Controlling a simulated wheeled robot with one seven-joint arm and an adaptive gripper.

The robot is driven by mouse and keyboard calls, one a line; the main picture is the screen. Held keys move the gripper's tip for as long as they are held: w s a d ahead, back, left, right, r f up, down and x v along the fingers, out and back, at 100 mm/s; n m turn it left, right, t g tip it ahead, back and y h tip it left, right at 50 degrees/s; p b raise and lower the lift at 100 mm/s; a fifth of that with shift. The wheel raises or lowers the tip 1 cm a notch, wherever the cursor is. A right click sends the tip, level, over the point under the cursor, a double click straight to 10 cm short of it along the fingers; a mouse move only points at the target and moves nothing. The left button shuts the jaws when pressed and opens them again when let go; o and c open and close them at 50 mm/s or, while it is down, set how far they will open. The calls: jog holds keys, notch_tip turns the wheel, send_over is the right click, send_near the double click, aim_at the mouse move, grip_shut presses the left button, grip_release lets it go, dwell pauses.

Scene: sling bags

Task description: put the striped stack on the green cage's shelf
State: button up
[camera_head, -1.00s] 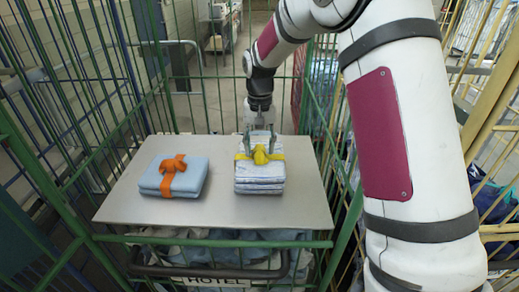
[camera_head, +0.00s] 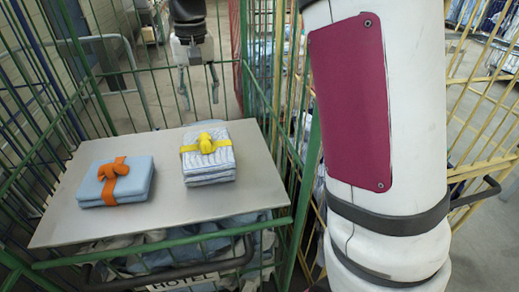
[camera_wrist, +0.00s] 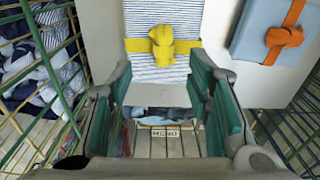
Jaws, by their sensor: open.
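The striped stack (camera_head: 209,159), folded white-and-blue cloth tied with a yellow band and knot, lies on the grey shelf (camera_head: 235,203) of the green cage (camera_head: 275,120), right of the middle. In the wrist view the stack (camera_wrist: 160,60) is just beyond the fingers. My gripper (camera_head: 199,90) is open and empty, raised above and behind the stack in the head view, apart from it. In the wrist view my gripper (camera_wrist: 168,105) shows its two green-padded fingers spread wide with nothing between them.
A plain blue stack with an orange band (camera_head: 116,182) lies on the same shelf to the left. A yellow cage (camera_head: 480,120) stands to the right.

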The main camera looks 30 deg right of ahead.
jog(key=s+r+n+t, duration=0.1)
jog(key=s+r, duration=0.2)
jog(key=s, duration=0.5)
jog(key=s+r+n+t, duration=0.1)
jog(key=s+r, duration=0.2)
jog(key=s, duration=0.5)
jog(key=s+f+t, duration=0.1)
jog(key=s+f, duration=0.1)
jog(key=s, duration=0.5)
jog(key=s+f+n+t, duration=0.1)
jog(key=s+f, duration=0.1)
jog(key=s, duration=0.4)
jog(key=shift+s+d+f, duration=0.15)
jog(key=shift+s+f, duration=0.2)
